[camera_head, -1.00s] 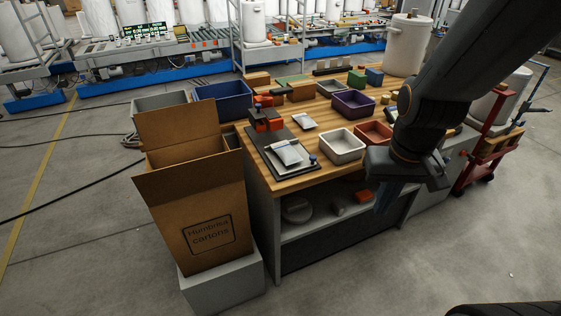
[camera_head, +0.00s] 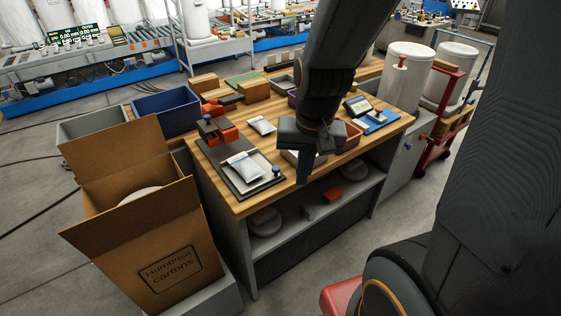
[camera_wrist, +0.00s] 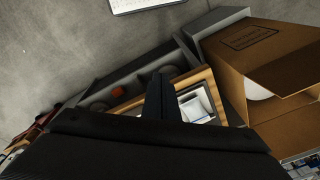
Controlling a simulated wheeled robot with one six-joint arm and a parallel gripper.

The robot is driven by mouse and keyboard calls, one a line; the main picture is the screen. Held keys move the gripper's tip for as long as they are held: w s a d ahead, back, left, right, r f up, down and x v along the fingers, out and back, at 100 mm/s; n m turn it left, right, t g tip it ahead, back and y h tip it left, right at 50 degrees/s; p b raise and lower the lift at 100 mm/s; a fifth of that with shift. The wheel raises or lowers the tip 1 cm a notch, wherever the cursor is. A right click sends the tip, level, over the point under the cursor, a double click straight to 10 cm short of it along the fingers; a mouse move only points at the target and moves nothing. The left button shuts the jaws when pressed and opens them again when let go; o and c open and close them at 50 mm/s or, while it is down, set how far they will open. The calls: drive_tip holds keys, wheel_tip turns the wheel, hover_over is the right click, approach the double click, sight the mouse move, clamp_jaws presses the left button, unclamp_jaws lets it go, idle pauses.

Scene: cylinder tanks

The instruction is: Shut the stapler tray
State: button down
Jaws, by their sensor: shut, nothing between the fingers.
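On the left front of the wooden bench, in the head view, a dark flat tray (camera_head: 232,180) extends forward from a red-and-black upright part (camera_head: 217,130) that looks like the stapler. A white packet (camera_head: 243,166) lies on the tray, and a blue-topped knob (camera_head: 276,171) stands at its right front corner. My gripper (camera_head: 304,170) is shut and empty, pointing down to the right of the tray, apart from it in the picture. It hides part of a pale bin (camera_head: 293,158). My gripper also shows in the wrist view (camera_wrist: 161,92); tray detail there is unclear.
An open carton (camera_head: 150,240) stands left of the bench, with a blue bin (camera_head: 166,108) behind it. A second packet (camera_head: 262,125) lies behind the tray. A blue mat (camera_head: 382,123) is at the right. Floor in front of the bench shelf is clear.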

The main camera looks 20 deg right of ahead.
drive_tip(key=w+d+f+m+t+b, duration=0.1)
drive_tip(key=w+m, duration=0.2)
drive_tip(key=m, duration=0.6)
drive_tip(key=w+d+f+m+y+b, duration=0.15)
drive_tip(key=w+m, duration=0.25)
drive_tip(key=m, duration=0.5)
drive_tip(key=w+d+m+t, duration=0.1)
drive_tip(key=w+d+m, duration=0.15)
drive_tip(key=m, duration=0.55)
drive_tip(key=shift+m, duration=0.4)
drive_tip(key=shift+w+a+f+b, duration=0.35)
drive_tip(key=shift+w+a+f, duration=0.3)
drive_tip(key=shift+w+f, duration=0.85)
drive_tip(key=shift+w+a+f+b, duration=0.4)
drive_tip(key=shift+w+a+f, duration=0.4)
drive_tip(key=shift+f, duration=1.2)
drive_tip(key=shift+w+a+f+b, duration=0.35)
drive_tip(key=shift+w+a+f, duration=0.15)
drive_tip(key=shift+w+f, duration=1.05)
drive_tip(key=shift+s+f, duration=0.2)
drive_tip(key=shift+s, duration=0.05)
drive_tip(key=shift+w, duration=0.1)
